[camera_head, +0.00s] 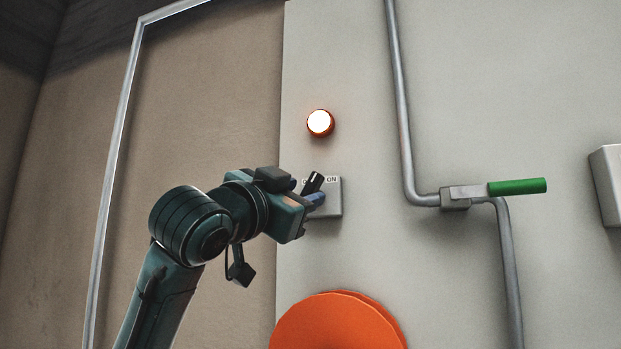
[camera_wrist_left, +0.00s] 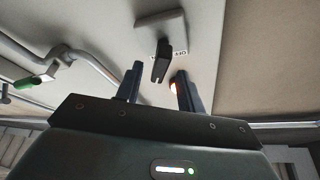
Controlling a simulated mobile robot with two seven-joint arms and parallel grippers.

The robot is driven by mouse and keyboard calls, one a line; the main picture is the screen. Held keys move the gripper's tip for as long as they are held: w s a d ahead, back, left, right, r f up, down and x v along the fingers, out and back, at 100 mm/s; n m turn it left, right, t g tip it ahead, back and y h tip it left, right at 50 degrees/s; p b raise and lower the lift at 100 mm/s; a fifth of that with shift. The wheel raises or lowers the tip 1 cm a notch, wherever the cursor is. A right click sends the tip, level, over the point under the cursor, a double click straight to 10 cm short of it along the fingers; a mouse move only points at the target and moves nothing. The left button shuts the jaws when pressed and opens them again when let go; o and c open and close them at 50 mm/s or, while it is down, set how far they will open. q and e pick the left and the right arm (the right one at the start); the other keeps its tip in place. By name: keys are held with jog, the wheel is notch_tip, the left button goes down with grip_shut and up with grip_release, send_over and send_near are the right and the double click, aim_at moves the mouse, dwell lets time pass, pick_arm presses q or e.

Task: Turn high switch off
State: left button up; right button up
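The switch is a grey box (camera_head: 334,205) on the pale panel with a black knob (camera_head: 313,182). The knob leans up and to the right, toward the ON label. In the left wrist view the knob (camera_wrist_left: 160,62) sticks out from the grey plate (camera_wrist_left: 161,24), and part of the OFF label shows beside it. My left gripper (camera_head: 314,198) is at the switch and covers part of its left side. In the left wrist view my left gripper (camera_wrist_left: 159,72) is open, with the knob in line with the gap; contact cannot be told. My right gripper is out of view.
A lit orange lamp (camera_head: 320,122) is above the switch. An orange disc (camera_head: 340,325) stands out below it. A grey pipe (camera_head: 404,110) with a green-handled valve (camera_head: 517,187) runs to the right. A grey box (camera_head: 607,185) is at the right edge.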

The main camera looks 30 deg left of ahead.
aim_at(307, 191)
pick_arm(q)
jog(key=p+x, duration=0.1)
jog(key=x, duration=0.3)
jog(key=shift+c, duration=0.4)
grip_shut()
